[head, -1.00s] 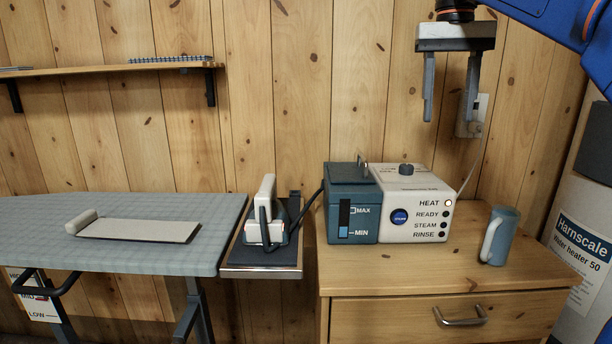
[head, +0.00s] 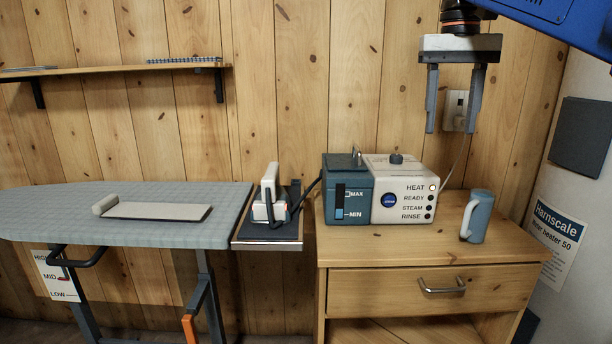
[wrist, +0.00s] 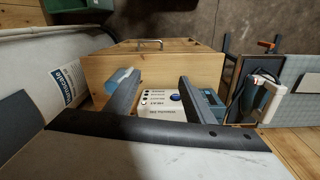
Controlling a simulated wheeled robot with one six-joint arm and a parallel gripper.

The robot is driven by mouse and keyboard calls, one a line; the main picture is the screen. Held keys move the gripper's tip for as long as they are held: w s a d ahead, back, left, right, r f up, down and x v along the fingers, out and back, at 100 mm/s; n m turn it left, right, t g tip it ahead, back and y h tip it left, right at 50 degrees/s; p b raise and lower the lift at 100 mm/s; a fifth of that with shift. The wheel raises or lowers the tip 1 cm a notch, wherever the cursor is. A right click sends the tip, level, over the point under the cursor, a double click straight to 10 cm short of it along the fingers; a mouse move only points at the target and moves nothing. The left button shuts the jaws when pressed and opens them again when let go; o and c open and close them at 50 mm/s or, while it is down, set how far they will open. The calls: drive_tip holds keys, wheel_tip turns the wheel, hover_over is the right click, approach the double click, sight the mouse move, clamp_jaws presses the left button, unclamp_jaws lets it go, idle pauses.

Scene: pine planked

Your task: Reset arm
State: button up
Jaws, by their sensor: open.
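My gripper (head: 453,100) is open and empty, its two grey fingers pointing down. It hangs in the air above the right part of the wooden cabinet, in front of the plank wall and higher than the steam station. In the wrist view my gripper (wrist: 152,92) shows its two dark fingers apart, with the white steam station box (wrist: 160,106) seen below between them. Nothing is held. My blue arm reaches in from the upper right of the head view.
The steam station (head: 400,190) and a blue mug (head: 479,218) stand on the cabinet (head: 430,256). An iron (head: 270,190) sits on a rest beside the ironing board (head: 60,220), which bears a partly rolled pale cloth (head: 160,211). A shelf (head: 120,71) and water heater (head: 555,235) flank the space.

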drive_tip(key=s+f+t, duration=0.1)
drive_tip(key=s+f, duration=0.5)
drive_tip(key=f, duration=0.6)
drive_tip(key=s+d+f+n+t, duration=0.1)
drive_tip(key=s+f+t, duration=0.1)
drive_tip(key=s+f, duration=0.5)
drive_tip(key=s+f+n+t, duration=0.1)
drive_tip(key=s+f, duration=0.6)
drive_tip(key=f, duration=1.2)
drive_tip(key=shift+d+f+t+y, duration=0.25)
drive_tip(key=shift+d+t+y, duration=0.05)
drive_tip(key=shift+d, duration=0.05)
